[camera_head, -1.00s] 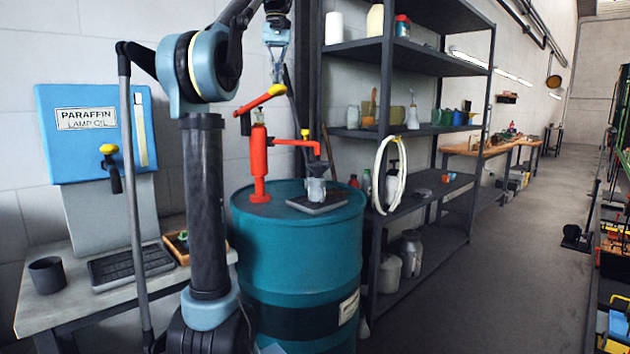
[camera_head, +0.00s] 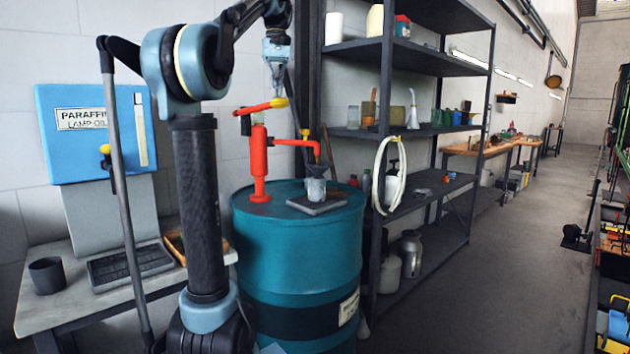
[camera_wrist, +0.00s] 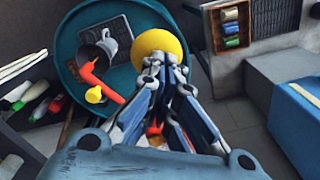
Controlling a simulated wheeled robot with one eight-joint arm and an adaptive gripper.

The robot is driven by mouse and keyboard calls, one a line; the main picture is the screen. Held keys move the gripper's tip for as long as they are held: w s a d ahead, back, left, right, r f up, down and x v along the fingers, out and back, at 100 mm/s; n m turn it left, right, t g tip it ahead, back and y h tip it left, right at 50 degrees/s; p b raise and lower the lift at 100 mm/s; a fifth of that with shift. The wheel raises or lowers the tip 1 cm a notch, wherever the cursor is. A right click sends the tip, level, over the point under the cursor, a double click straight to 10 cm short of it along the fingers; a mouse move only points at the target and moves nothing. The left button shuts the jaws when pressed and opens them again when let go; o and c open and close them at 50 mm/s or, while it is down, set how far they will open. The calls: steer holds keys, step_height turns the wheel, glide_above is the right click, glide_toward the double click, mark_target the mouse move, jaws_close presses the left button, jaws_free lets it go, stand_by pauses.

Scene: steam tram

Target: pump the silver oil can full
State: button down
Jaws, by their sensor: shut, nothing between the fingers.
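The silver oil can (camera_head: 316,190) stands upright on a small dark tray (camera_head: 327,206) on top of the teal drum (camera_head: 297,245). A dark funnel (camera_head: 316,171) sits in its mouth, below the spout of the red pump (camera_head: 259,160). The can also shows in the wrist view (camera_wrist: 108,45); its fill level is hidden. The pump's orange lever (camera_head: 260,107) is tilted slightly up toward its yellow knob (camera_head: 279,102). My gripper (camera_head: 279,92) is shut and empty, its fingertips at the top of the knob, which also shows in the wrist view (camera_wrist: 158,45).
A blue paraffin dispenser (camera_head: 95,130) and a dark cup (camera_head: 47,274) are on a bench (camera_head: 60,315) at left. A dark shelf rack (camera_head: 405,130) holding bottles stands close right of the drum. The aisle floor (camera_head: 500,260) is open.

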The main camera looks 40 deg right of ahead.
steer(key=shift+f, duration=4.85)
steer(key=shift+r, duration=7.9)
steer(key=shift+f, duration=0.1)
